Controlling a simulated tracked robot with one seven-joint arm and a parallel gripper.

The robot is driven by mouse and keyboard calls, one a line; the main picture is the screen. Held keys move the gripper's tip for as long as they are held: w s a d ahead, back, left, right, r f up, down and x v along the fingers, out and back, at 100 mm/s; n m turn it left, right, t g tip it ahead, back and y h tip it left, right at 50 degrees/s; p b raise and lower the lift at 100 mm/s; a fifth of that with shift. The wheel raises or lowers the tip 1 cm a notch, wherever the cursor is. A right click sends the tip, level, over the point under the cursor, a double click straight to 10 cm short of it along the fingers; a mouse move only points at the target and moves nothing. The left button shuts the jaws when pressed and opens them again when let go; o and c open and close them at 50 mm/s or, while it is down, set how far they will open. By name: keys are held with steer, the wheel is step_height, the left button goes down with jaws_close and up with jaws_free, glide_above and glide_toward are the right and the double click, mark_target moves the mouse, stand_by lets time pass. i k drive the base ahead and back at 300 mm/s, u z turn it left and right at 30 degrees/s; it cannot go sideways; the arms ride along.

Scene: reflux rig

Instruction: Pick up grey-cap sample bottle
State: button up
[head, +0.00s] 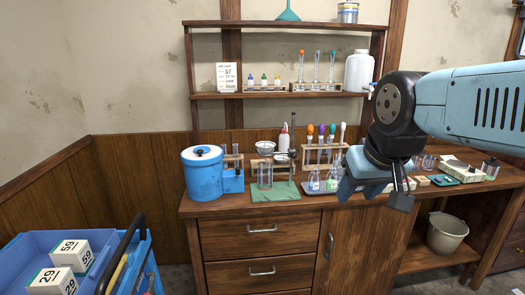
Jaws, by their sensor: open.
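My gripper (375,196) hangs over the front of the wooden bench, pointing down, with its two fingers apart and nothing seen between them. Two small clear bottles with pale labels, a left one (314,181) and a right one (332,182), stand on the bench just left of my gripper. Their cap colours are too small to tell. A small dark-grey container (490,169) stands at the bench's right end, well right of my gripper. I cannot tell which of these is the grey-cap sample bottle. My gripper and arm hide part of the bench behind them.
A rack of coloured-top tubes (321,148) stands behind the bottles. A green mat (275,195) with glassware and a blue tank (203,173) are to the left. Small dropper bottles (263,80) sit on the shelf. A blue cart (100,250) stands front left.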

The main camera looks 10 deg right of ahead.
mark_target(332, 182)
steer(key=z, duration=0.35)
steer(key=k, duration=1)
steer(key=u, duration=0.65)
steer(key=i, duration=1.2)
steer(key=z, duration=0.9)
